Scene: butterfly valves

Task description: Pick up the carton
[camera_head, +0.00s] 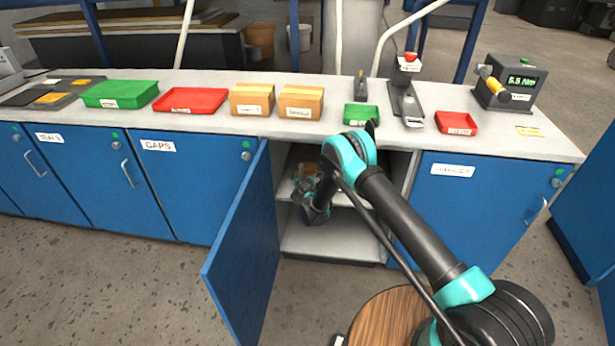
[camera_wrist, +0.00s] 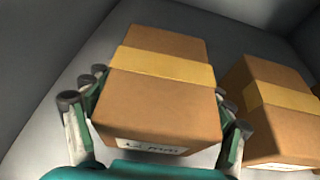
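In the wrist view, a brown carton (camera_wrist: 155,95) with a yellow tape band and a white label on its near face sits on a grey surface inside the cabinet. My gripper (camera_wrist: 155,125) is open around it, with fingers to its left and right, very close to its sides. Whether the pads touch it is hard to tell. In the head view, my gripper (camera_head: 305,192) reaches into the open cabinet at the upper shelf (camera_head: 288,188). Only a small brown part of a carton (camera_head: 309,168) shows there behind my arm.
A second taped carton (camera_wrist: 268,110) stands close to the right of the first. The blue cabinet door (camera_head: 245,255) is swung open left of my arm. The bench above carries two cartons (camera_head: 301,103), green and red trays (camera_head: 191,100) and devices. The lower shelf (camera_head: 330,238) looks empty.

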